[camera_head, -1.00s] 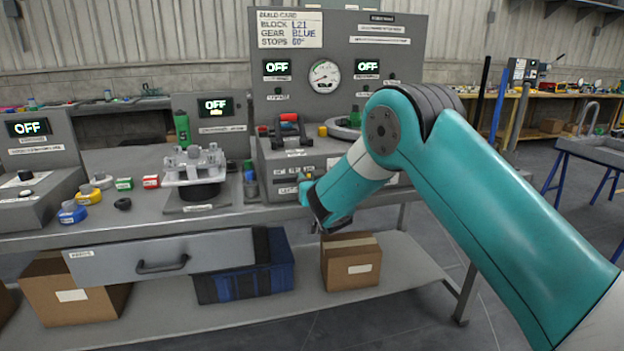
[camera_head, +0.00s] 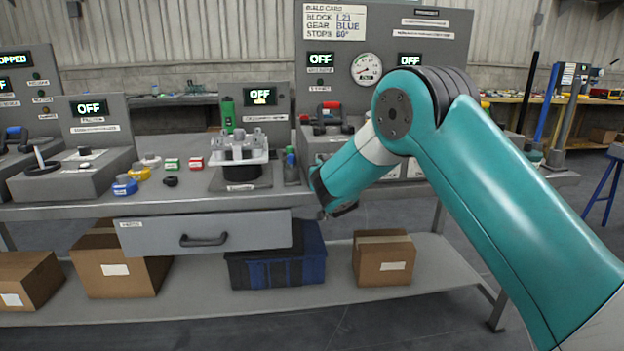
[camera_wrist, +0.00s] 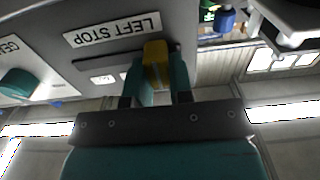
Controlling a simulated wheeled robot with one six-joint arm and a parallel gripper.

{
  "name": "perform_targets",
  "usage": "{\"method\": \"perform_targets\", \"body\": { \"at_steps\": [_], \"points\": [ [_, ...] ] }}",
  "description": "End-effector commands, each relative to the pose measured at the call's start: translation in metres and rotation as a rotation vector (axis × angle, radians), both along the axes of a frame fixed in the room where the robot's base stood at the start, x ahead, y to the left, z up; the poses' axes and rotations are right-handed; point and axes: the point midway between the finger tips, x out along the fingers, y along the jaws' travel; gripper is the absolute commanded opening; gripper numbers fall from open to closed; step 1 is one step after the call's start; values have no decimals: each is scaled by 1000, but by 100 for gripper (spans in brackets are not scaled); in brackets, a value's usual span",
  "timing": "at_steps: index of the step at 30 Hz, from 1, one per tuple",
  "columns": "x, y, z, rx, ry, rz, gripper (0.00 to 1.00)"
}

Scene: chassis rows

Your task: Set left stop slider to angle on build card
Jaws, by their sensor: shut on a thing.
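The left stop slider (camera_wrist: 155,58) is a yellow knob below the LEFT STOP label (camera_wrist: 112,29), both upside down in the wrist view. My gripper (camera_wrist: 157,82) is shut on it, with a teal finger on each side. In the head view my gripper (camera_head: 322,195) is at the front of the grey console, where my own arm hides the slider. The build card (camera_head: 337,22) at the top of the back panel reads BLOCK L21, GEAR BLUE, STOPS 60°. The slider's angle scale is not readable.
A clamp fixture (camera_head: 240,155) stands left of my gripper. Blue and yellow gears (camera_head: 125,186) and small red and green blocks lie further left on the bench. A drawer (camera_head: 203,232), a blue crate (camera_head: 280,262) and cardboard boxes (camera_head: 384,260) are below.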

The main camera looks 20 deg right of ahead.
Motion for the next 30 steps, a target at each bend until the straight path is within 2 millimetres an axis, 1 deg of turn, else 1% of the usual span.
{"method": "perform_targets", "body": {
  "at_steps": [1, 3, 11, 12, 14, 15, 25, 28, 30],
  "points": [
    [0, -5, -2, 0, -2, -11, 0],
    [0, -8, -1, 1, -2, -19, 0],
    [0, -7, 1, 2, 0, -17, 0],
    [0, -6, 1, 2, 0, -17, 23],
    [0, -6, 1, 2, 0, -16, 37],
    [0, -6, 1, 2, 0, -16, 46],
    [-2, -8, 1, 1, 0, -20, 47],
    [-10, -5, 0, 0, 1, -18, 47],
    [-21, -3, -1, -1, 2, -18, 47]
  ]
}}
